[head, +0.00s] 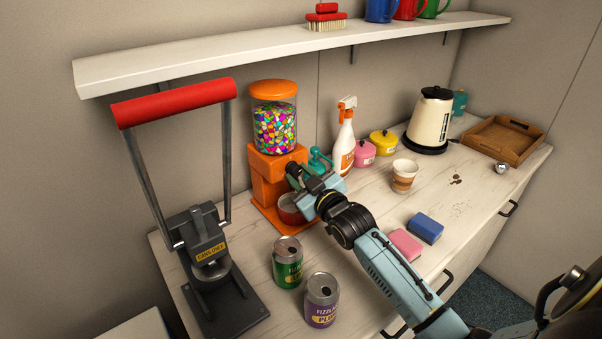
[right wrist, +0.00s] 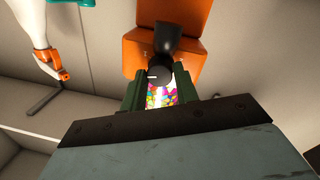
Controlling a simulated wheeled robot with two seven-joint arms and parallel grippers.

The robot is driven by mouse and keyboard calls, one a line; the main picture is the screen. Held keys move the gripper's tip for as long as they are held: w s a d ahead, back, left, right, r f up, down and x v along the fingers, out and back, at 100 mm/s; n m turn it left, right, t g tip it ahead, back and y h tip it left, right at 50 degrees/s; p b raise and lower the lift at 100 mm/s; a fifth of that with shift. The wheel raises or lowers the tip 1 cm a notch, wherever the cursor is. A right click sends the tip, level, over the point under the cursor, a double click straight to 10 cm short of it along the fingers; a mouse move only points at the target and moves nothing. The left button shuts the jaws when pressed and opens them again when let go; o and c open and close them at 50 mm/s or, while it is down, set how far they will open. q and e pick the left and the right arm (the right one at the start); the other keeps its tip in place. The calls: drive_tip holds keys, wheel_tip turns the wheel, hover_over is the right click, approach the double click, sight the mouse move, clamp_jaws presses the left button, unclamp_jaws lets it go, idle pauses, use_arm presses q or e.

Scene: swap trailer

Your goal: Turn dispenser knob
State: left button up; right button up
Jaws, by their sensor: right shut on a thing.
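The candy dispenser has an orange body (head: 262,172), an orange lid and a clear globe (head: 274,128) full of colourful candies. It stands on the counter by the wall. My right gripper (head: 297,180) is at the front of the dispenser and hides the knob in the head view. In the right wrist view the dark round knob (right wrist: 155,75) with a white mark sits between the green fingers, and the gripper is shut on it. The dispenser's orange body (right wrist: 128,45) and black spout (right wrist: 168,35) show beyond. A reddish bowl (head: 290,209) stands below the gripper. My left gripper is not in view.
A can crusher (head: 212,252) with a red handle stands left of the dispenser. A green can (head: 287,265) and purple can (head: 321,303) stand in front. A spray bottle (head: 344,145), paper cup (head: 403,176) and sponges (head: 425,228) are to the right. A shelf (head: 280,48) runs above.

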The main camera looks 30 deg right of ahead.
drive_tip(key=m+p, duration=0.3)
drive_tip(key=shift+r+p, duration=0.2)
drive_tip(key=shift+p, duration=0.1)
drive_tip(key=shift+m+g+p, duration=0.3)
drive_tip(key=shift+m+p, duration=0.45)
drive_tip(key=shift+m, duration=0.05)
drive_tip(key=shift+f+m+y+p, duration=0.1)
drive_tip(key=shift+m+y+p, duration=0.3)
drive_tip(key=shift+m+p, duration=1)
drive_tip(key=shift+m, duration=0.4)
drive_tip(key=o, duration=1)
drive_tip(key=s, duration=0.9)
drive_tip(key=s+r, duration=0.1)
drive_tip(key=s, duration=0.3)
drive_tip(key=shift+s+b, duration=0.2)
drive_tip(key=shift+b, duration=0.15)
